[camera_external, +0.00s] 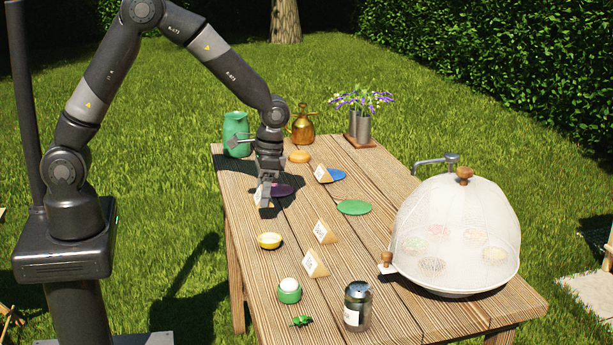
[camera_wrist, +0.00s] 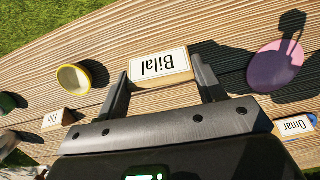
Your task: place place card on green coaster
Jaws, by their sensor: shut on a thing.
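My gripper (camera_external: 266,200) is over the left side of the table, shut on a wooden place card (camera_external: 259,194). In the wrist view the card (camera_wrist: 160,66) reads "Bilal" and sits between the two fingertips. I cannot tell whether it touches the tabletop. The flat green coaster (camera_external: 353,207) lies bare near the middle of the table, to the right of my gripper and apart from it. It does not clearly show in the wrist view.
A purple coaster (camera_external: 284,190) is just right of my gripper; a blue coaster (camera_external: 339,174) lies farther back beside a card (camera_external: 322,173). Two more cards (camera_external: 325,232) (camera_external: 314,264) and a yellow bowl (camera_external: 269,240) are nearer. A mesh dome (camera_external: 456,230) fills the right side.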

